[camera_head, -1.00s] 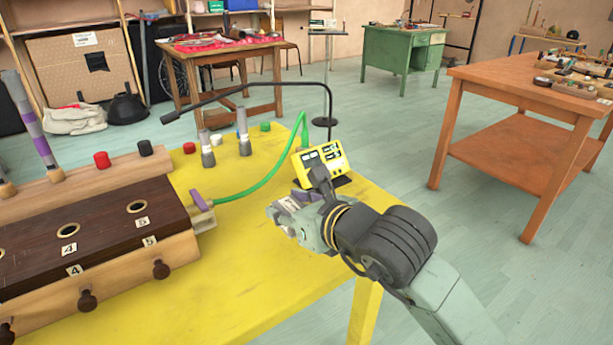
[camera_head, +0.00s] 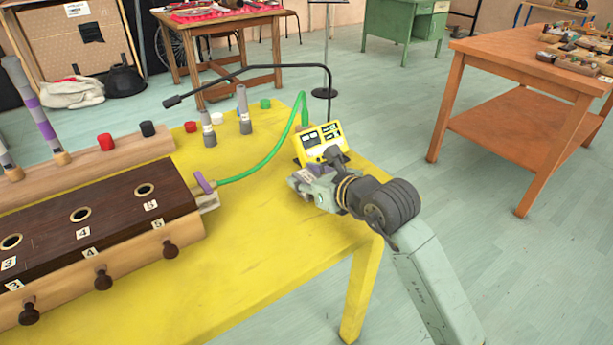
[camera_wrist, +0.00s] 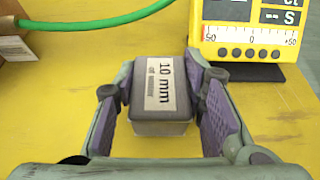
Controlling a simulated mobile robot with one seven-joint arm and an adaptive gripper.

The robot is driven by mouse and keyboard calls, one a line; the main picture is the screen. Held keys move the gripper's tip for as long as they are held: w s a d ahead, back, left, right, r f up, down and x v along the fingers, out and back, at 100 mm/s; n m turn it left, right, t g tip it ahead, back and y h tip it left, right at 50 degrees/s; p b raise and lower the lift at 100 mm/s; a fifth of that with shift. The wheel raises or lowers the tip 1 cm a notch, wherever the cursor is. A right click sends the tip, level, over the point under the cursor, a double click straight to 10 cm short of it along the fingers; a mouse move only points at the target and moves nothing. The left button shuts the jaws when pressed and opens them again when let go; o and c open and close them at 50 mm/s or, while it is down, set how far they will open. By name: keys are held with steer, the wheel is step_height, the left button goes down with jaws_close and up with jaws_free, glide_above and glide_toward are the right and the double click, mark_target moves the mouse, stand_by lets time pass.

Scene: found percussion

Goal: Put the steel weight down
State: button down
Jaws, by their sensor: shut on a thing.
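The steel weight (camera_wrist: 160,95) is a grey block with a white label reading "10 mm". In the wrist view it sits between the purple pads of my gripper (camera_wrist: 163,108), which is shut on it. Whether its underside touches the yellow table (camera_wrist: 60,85) cannot be told. In the head view my gripper (camera_head: 303,180) is low over the yellow table, just in front of the yellow tuner (camera_head: 320,140); there the weight is mostly hidden by the gripper.
The tuner also stands close ahead at right in the wrist view (camera_wrist: 250,30). A green hose (camera_head: 265,165) runs to the dark wooden box (camera_head: 110,215) at left. A black stand arm (camera_head: 250,68) reaches over the table. The front tabletop is clear.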

steer(key=shift+f+b, duration=0.2)
steer(key=shift+b, duration=0.15)
steer(key=c, duration=1)
jaws_free()
steer(key=shift+c, duration=0.2)
steer(key=shift+r, duration=0.1)
steer(key=shift+r+p, duration=0.25)
steer(key=shift+p, duration=0.2)
steer(key=b+v, duration=0.2)
steer(key=v, duration=1)
steer(key=shift+f+b, duration=0.1)
steer(key=shift+b, duration=0.25)
